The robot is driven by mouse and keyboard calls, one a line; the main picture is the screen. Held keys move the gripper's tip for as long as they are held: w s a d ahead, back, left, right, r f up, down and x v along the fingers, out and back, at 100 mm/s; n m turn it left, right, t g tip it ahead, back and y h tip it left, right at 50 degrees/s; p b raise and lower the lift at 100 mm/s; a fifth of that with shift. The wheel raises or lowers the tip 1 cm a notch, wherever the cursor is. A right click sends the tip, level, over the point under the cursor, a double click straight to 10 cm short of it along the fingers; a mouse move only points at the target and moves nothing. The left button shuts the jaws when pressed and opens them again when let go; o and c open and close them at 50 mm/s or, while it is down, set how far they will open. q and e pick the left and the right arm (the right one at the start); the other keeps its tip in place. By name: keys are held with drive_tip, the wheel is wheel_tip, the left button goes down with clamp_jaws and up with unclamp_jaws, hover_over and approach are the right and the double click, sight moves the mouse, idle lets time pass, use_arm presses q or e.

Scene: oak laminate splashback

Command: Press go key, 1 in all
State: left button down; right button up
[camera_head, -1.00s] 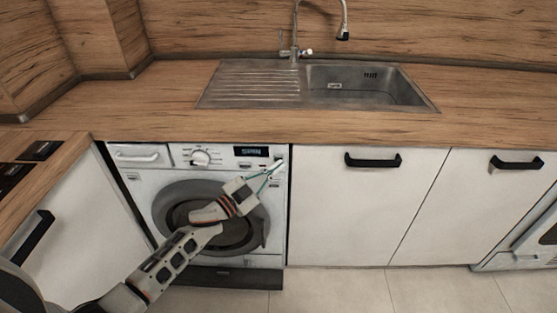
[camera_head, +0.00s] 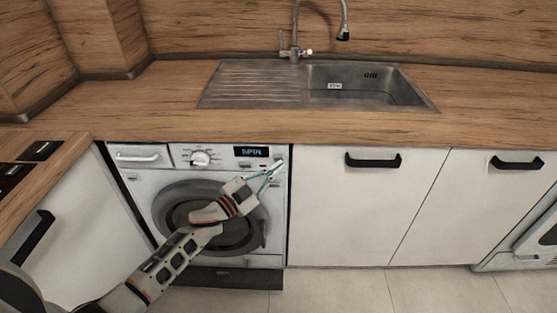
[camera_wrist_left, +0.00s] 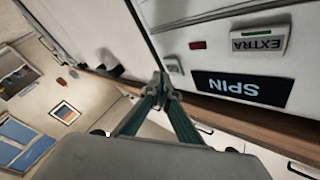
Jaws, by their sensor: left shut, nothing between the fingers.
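The washing machine (camera_head: 142,182) is built in under the counter. Its dark display (camera_head: 250,152) reads SPIN; the display also shows upside down in the left wrist view (camera_wrist_left: 240,90). A small pale round key (camera_wrist_left: 173,65) sits beside the display, close to my fingertips; its label cannot be read, so I cannot tell for sure that it is the go key. My left gripper (camera_head: 279,163) is shut and empty, its tips at the panel's right end. In the left wrist view its tips (camera_wrist_left: 160,90) are near that key; contact cannot be told. My right gripper is not in view.
An EXTRA key (camera_wrist_left: 259,42) with a green bar and a small red light (camera_wrist_left: 198,45) are near the display. A round dial (camera_head: 200,158) and a detergent drawer (camera_head: 138,155) are further left. The counter (camera_head: 150,110) overhangs the panel.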

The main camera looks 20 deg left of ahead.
use_arm(q)
drive_tip(key=shift+w, duration=0.15)
drive_tip(key=shift+w+a, duration=0.1)
drive_tip(key=shift+w, duration=0.15)
drive_tip(key=shift+w+a, duration=0.15)
drive_tip(key=shift+w, duration=0.2)
idle(1.0)
drive_tip(key=shift+s+d, duration=0.2)
drive_tip(key=shift+s, duration=0.55)
drive_tip(key=shift+p, duration=0.3)
